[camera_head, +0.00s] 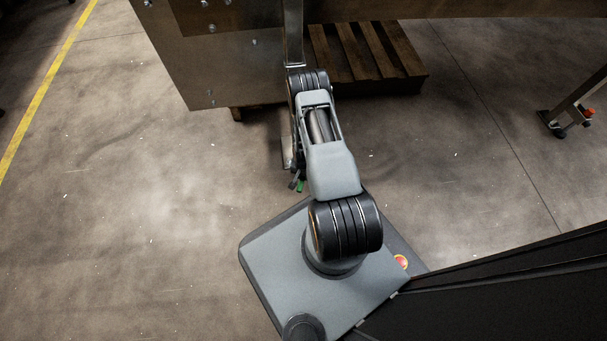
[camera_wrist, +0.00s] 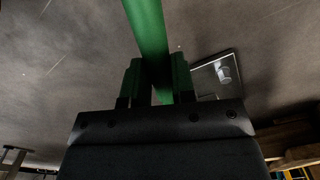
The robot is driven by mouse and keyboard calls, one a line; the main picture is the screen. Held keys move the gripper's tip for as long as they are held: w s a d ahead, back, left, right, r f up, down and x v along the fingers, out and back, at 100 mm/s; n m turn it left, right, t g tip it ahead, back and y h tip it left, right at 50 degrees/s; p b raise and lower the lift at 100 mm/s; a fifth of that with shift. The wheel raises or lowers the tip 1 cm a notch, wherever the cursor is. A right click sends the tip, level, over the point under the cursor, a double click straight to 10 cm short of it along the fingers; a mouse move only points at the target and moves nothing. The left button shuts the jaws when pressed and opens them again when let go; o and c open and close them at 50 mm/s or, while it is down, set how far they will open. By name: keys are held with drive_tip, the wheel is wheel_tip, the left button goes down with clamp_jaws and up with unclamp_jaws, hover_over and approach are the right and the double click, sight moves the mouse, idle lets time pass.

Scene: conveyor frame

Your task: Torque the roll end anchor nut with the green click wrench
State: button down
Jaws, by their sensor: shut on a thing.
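The green click wrench (camera_wrist: 146,28) shows in the wrist view as a long green bar running up out of the frame. My gripper (camera_wrist: 157,82) is shut on it, with a green finger on each side. The wrench's far end is out of that view. A metal floor plate (camera_wrist: 207,79) lies to the right of the bar, with a small pale cylindrical stud or nut (camera_wrist: 224,73) on it; I cannot tell which. In the head view a small green piece (camera_head: 300,186) shows beside my arm, near the metal foot (camera_head: 287,153). My arm hides most of the gripper there.
A large metal conveyor panel (camera_head: 222,62) stands at the upper left, with an upright post (camera_head: 293,35) beside it. A wooden pallet (camera_head: 362,52) lies behind my arm. A wheeled stand (camera_head: 563,122) is at the far right. The concrete floor to the left is clear.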

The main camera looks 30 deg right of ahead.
drive_tip(key=shift+f, duration=0.8)
drive_tip(key=shift+f, duration=0.1)
drive_tip(key=w+a+m, duration=0.1)
drive_tip(key=w+m, duration=0.1)
drive_tip(key=m, duration=0.1)
drive_tip(key=shift+w+a, duration=0.4)
drive_tip(key=shift+s, duration=0.1)
drive_tip(key=shift+r+p, duration=1.7)
drive_tip(key=shift+r, duration=0.95)
